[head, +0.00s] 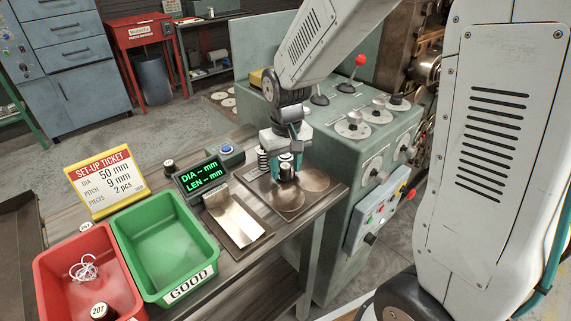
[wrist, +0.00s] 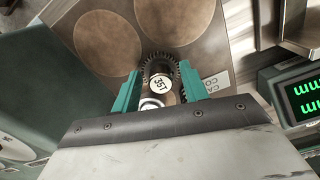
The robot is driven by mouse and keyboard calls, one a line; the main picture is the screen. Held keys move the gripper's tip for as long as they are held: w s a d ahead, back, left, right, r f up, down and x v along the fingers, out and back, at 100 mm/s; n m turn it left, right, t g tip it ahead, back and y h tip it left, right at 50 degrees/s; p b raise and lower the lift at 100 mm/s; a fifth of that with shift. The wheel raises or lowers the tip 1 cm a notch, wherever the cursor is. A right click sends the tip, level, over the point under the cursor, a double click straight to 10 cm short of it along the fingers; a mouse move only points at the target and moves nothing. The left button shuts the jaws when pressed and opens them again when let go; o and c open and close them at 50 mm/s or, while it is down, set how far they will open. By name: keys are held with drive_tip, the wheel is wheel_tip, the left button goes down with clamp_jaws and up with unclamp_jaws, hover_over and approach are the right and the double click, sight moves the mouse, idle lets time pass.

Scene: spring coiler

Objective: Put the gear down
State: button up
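The gear (wrist: 160,60) is dark and toothed, with a white 35T label on its hub (wrist: 160,83). In the wrist view it sits between the teal fingers of my gripper (wrist: 161,72), which meet its sides. In the head view my gripper (head: 287,168) points down over a brown board (head: 328,200) with round tan patches, and the gear's dark hub (head: 286,173) shows between the fingers. The gear is low over the board; I cannot tell whether it touches. Its underside is hidden.
A metal chute (head: 233,217), a green-lit display (head: 202,179) and a blue button (head: 226,152) are further left. Green (head: 160,225) and red (head: 62,255) bins stand at the front left. The grey machine (head: 340,135) rises at the right.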

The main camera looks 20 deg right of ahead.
wheel_tip(320, 180, up, 12)
drive_tip(key=s+d+r, duration=0.1)
drive_tip(key=s, duration=1)
drive_tip(key=s+d+r+t, duration=0.1)
drive_tip(key=s+d+r, duration=0.1)
drive_tip(key=s, duration=0.9)
drive_tip(key=shift+r+m, duration=0.15)
drive_tip(key=shift+m, duration=0.15)
drive_tip(key=o, duration=0.4)
drive_tip(key=shift+s, duration=0.6)
drive_tip(key=n+g, duration=0.1)
drive_tip(key=n, duration=0.5)
hover_over(285, 166)
drive_tip(key=f, duration=0.8)
drive_tip(key=shift+s+f, duration=0.25)
drive_tip(key=shift+f, duration=0.1)
drive_tip(key=shift+w+r, duration=0.15)
drive_tip(key=shift+w, duration=0.1)
drive_tip(key=shift+n, duration=0.3)
drive_tip(key=shift+w+f, duration=0.1)
drive_tip(key=shift+f, duration=3.7)
